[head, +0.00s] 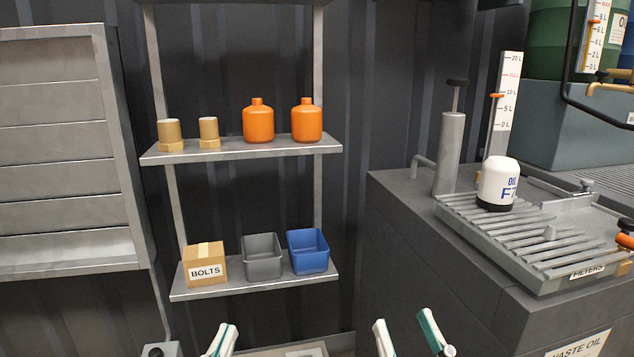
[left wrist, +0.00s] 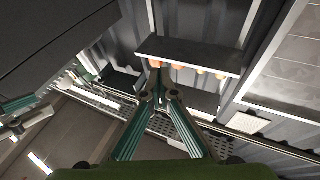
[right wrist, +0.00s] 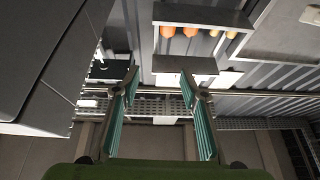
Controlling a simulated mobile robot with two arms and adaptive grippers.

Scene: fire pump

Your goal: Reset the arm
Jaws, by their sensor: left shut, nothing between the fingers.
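My left gripper (head: 222,338) is low in the head view, in front of and below the shelf unit. In the left wrist view its fingertips (left wrist: 156,76) meet, so it is shut and empty. My right gripper (head: 408,327) is at the bottom of the head view, right of the left one. Its two fingers stand apart, and they are also apart in the right wrist view (right wrist: 159,82), with nothing between them. Neither gripper touches anything that I can see. Most of both arms is out of the head view.
A shelf unit (head: 240,149) carries two brass fittings, two orange bottles (head: 258,122), a BOLTS box (head: 205,265), a grey bin (head: 263,257) and a blue bin (head: 308,252). A dark cabinet (head: 430,230) with a white oil filter (head: 498,182) on its grate stands right.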

